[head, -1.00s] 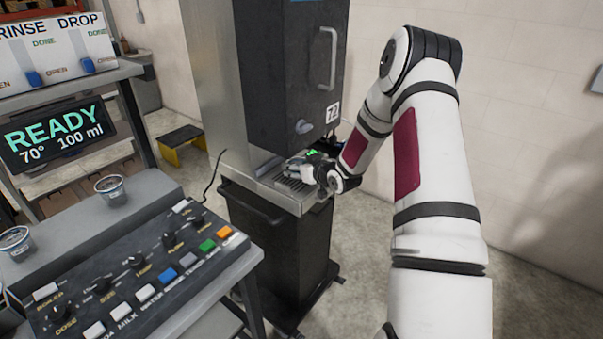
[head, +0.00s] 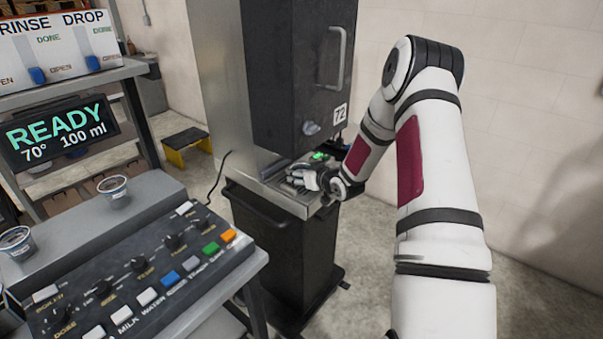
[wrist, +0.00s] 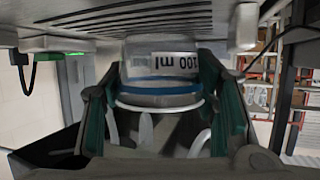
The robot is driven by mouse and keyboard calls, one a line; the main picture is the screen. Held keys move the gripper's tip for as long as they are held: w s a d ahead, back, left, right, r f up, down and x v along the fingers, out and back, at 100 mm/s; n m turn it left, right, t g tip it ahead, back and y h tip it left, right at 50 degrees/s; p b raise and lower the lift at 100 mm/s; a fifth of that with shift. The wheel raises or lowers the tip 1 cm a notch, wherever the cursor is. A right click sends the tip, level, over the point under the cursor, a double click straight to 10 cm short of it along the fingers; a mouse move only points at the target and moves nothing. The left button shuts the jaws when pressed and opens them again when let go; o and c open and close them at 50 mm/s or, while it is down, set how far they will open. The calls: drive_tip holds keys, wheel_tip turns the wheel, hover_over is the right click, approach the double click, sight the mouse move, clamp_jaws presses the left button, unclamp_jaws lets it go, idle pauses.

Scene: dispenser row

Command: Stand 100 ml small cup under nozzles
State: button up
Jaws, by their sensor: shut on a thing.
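The clear 100 ml small cup (wrist: 160,62) has a blue band and shows upside down in the wrist view. My gripper (wrist: 158,85) is shut on it, with a green-padded finger on each side. The cup's base is at the slotted drip tray (wrist: 150,17); I cannot tell whether it touches. In the head view, my gripper (head: 306,178) is over the tray (head: 265,184) of the tall dark dispenser (head: 296,75) numbered 72. The cup is too small and covered to make out clearly there. The nozzles are not visible.
Two other cups stand on the left counter, one at the back (head: 114,191) and one at the left edge (head: 16,240). A button panel (head: 135,275) and a READY display (head: 58,133) are nearby. A green light (head: 319,156) glows behind my gripper.

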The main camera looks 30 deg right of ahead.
drive_tip(key=shift+f, duration=0.55)
drive_tip(key=o, duration=1)
drive_tip(key=v, duration=1.2)
drive_tip(key=shift+r, duration=0.15)
